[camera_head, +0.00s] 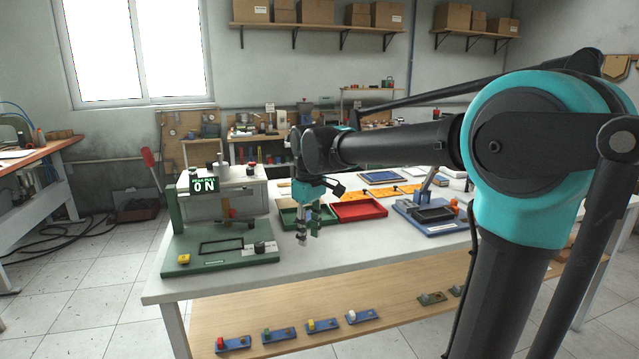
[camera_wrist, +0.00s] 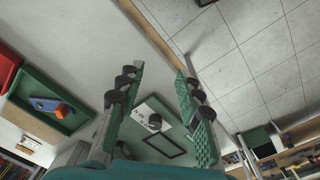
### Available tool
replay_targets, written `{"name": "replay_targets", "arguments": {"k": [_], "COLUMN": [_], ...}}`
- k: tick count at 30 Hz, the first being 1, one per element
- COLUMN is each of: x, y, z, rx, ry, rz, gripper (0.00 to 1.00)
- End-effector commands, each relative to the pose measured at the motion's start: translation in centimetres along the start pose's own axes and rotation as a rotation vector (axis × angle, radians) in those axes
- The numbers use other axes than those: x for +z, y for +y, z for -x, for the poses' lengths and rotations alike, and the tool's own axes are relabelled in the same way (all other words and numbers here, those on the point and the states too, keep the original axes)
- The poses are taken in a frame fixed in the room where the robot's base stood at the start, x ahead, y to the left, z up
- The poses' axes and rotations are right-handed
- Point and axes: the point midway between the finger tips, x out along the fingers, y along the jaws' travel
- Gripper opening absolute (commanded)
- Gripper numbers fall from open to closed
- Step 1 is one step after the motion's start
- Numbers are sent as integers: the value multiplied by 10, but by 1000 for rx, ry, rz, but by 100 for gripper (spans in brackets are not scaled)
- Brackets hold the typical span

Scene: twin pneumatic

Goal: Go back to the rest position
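My gripper (camera_head: 309,236) hangs pointing down over the white table, in front of the green tray and to the right of the green press station. In the wrist view my gripper (camera_wrist: 158,88) has its two green-padded fingers well apart, with nothing held between them. Past the fingers, the green station base (camera_wrist: 165,146) shows with its black rectangular outline and a white plate with a dark knob. My arm reaches across the head view from the right, bent at the elbow.
A green tray (camera_head: 288,216) holding a blue-and-orange part (camera_wrist: 55,107), a red tray (camera_head: 359,210) and a blue fixture (camera_head: 432,217) stand on the table (camera_head: 330,255). Small coloured blocks sit on the lower shelf (camera_head: 395,296).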

Motion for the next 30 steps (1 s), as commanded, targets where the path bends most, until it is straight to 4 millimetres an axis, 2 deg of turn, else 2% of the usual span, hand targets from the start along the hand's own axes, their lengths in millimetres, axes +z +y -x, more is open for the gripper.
{"name": "replay_targets", "arguments": {"k": [5, 11, 14, 18, 21, 24, 30], "x": [34, 92, 136, 207, 244, 266, 268], "y": [15, 29, 33, 24, 14, 5, 4], "z": [-27, -72, -103, -153, -178, -194, -195], "rx": [20, 54, 80, 122, 146, 161, 162], "ry": [34, 93, 137, 209, 253, 281, 283], "rz": [-119, -312, -454, -681, -803, -882, -888], "gripper": [35, 35, 35, 35, 35, 35, 35]}}
